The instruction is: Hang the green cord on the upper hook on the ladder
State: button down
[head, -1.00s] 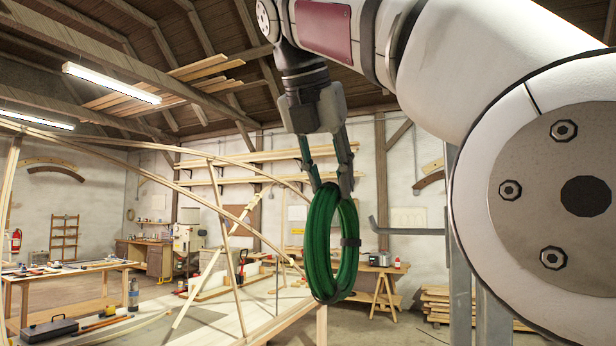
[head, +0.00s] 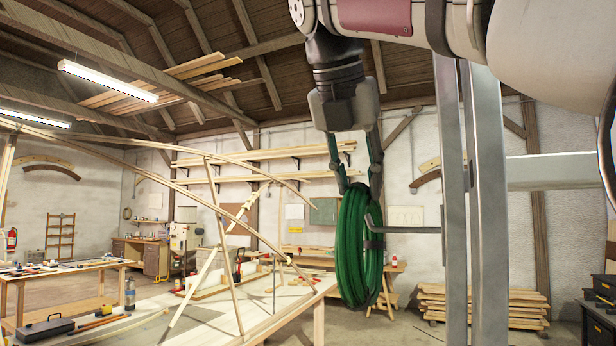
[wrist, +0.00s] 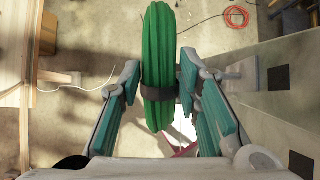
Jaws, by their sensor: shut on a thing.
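The green cord (head: 352,262) is a coiled ring with a dark strap, hanging upright below my gripper (head: 357,186) in the head view. My gripper points down and is shut on the top of the coil. In the wrist view the cord (wrist: 160,55) stands edge-on between the fingers. The grey ladder (head: 487,210) stands to the right. One hook (head: 410,230) reaches left from it with an upturned tip. The tip overlaps the coil's right edge in the picture; I cannot tell whether they touch. No other hook shows.
A frame of bent laths (head: 225,225) stands on the long pale table (head: 215,318) to the left. Stacked boards (head: 480,305) lie on the floor behind the ladder. The ladder's rail is close to the right of my gripper.

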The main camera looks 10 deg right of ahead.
jog(key=shift+s+d+f, duration=0.4)
jog(key=shift+s+d, duration=0.05)
jog(key=shift+d, duration=0.2)
jog(key=shift+s+d+f, duration=0.4)
jog(key=shift+d+f, duration=0.05)
jog(key=shift+d, duration=0.2)
jog(key=shift+s+d+f, duration=0.4)
jog(key=shift+s+d, duration=0.05)
jog(key=shift+d, duration=0.2)
